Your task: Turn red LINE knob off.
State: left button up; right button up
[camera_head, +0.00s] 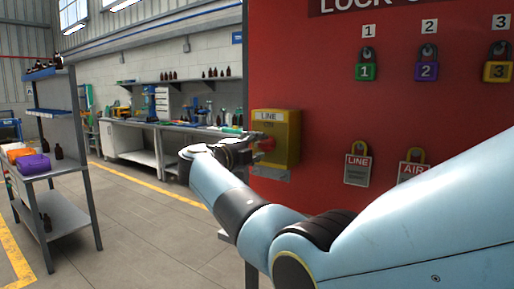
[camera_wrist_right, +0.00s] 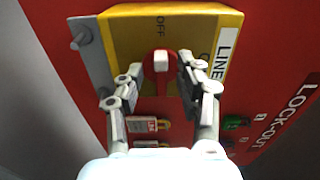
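The red LINE knob (camera_head: 266,144) sits on the front of a yellow box (camera_head: 284,126) labelled LINE, fixed to the red lock-out board. In the right wrist view the knob (camera_wrist_right: 161,66) is round with a pale grip bar, and OFF is printed above it. Which position the knob is set to is hard to tell. My right gripper (camera_wrist_right: 158,78) is open, with its two fingers on either side of the knob and visible gaps at both sides. In the head view this gripper (camera_head: 252,146) is right at the knob. My left gripper is not in view.
Padlocks, among them a green one (camera_head: 366,70) and a purple one (camera_head: 427,70), hang on the red board (camera_head: 325,110). LINE (camera_head: 357,171) and AIR tags hang below. A shelf rack (camera_head: 70,200) stands at left, a workbench (camera_head: 135,125) behind. The floor between is clear.

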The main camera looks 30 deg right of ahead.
jog(key=v, duration=0.7)
jog(key=shift+a, duration=0.25)
jog(key=shift+s, duration=0.1)
